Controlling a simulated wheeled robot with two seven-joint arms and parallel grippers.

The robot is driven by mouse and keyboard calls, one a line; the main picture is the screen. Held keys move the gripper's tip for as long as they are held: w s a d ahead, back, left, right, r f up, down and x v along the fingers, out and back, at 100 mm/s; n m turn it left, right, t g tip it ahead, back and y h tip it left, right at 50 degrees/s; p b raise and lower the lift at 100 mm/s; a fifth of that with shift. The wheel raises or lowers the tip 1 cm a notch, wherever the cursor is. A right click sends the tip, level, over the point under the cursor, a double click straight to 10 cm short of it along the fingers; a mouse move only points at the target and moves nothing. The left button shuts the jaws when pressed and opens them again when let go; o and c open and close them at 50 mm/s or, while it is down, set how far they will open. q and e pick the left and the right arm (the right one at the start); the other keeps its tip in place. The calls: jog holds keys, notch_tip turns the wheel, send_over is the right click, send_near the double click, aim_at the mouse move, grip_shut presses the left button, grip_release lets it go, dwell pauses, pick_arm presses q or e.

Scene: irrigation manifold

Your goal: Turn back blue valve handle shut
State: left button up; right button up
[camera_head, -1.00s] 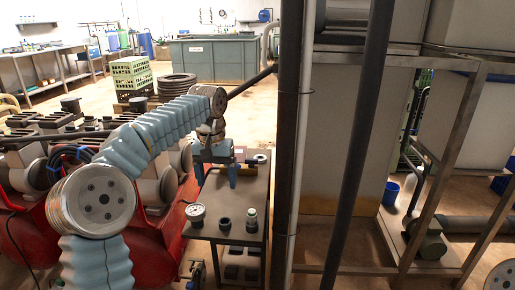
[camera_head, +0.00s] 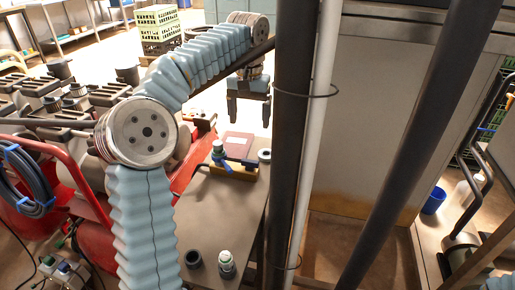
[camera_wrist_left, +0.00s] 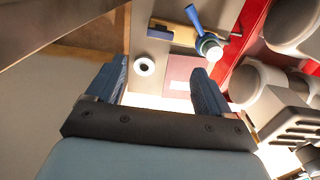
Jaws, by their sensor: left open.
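A blue valve handle (camera_head: 219,155) sits on a yellow block (camera_head: 238,172) towards the far end of the small grey bench (camera_head: 222,208). In the left wrist view the blue handle (camera_wrist_left: 192,16) shows at the top, beside a round white-topped fitting (camera_wrist_left: 209,45). My left gripper (camera_head: 249,112) is open and empty. It hangs above and beyond the handle in the head view, fingers pointing down, apart from it. In the left wrist view the open fingers (camera_wrist_left: 158,88) have nothing between them that they touch. My right gripper is out of view.
A dark post (camera_head: 293,130) and a white pipe (camera_head: 321,120) stand right of the bench. A dark red plate (camera_head: 238,146) and a white ring (camera_head: 264,155) lie near the handle. Two fittings (camera_head: 226,262) (camera_head: 193,259) stand at the bench's near end. Red machinery lies left.

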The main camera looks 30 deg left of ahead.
aim_at(250, 160)
pick_arm(q)
notch_tip(250, 160, down, 14)
jog(key=shift+s+r+b, duration=0.1)
jog(key=shift+r+b, duration=0.15)
jog(key=shift+b, duration=0.95)
jog(key=shift+c, duration=0.2)
jog(key=c, duration=1)
